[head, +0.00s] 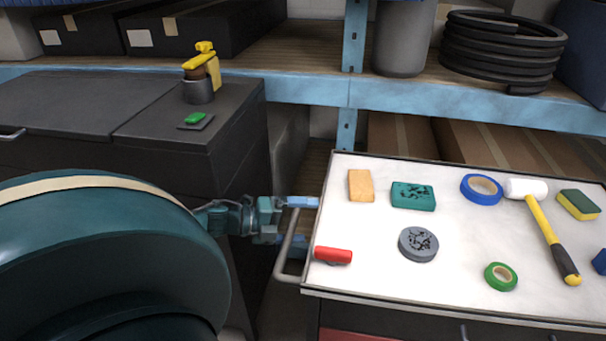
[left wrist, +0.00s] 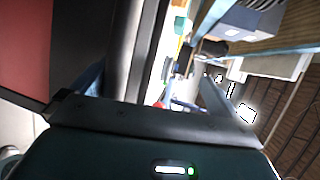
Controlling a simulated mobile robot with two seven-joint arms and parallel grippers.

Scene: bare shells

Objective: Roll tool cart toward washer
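The tool cart (head: 385,270) stands at the right in the head view. It has a white top with a dark rim, and a grey bar handle (head: 287,252) on its left side. My left gripper (head: 298,220) is at the upper part of this handle, with its pale fingers apart. The left wrist view shows a grey bar (left wrist: 138,50) close in front of the gripper; I cannot tell whether the fingers touch it. A dark grey lidded cabinet (head: 150,120), perhaps the washer, stands to the left. My right gripper is not in view.
On the cart lie a hammer (head: 545,235), tape rolls (head: 482,188), sponges (head: 413,195) and a red cylinder (head: 333,255). A shelf with a blue beam (head: 300,90) runs behind. A spray-topped pot (head: 199,88) stands on the cabinet. A narrow gap separates cabinet and cart.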

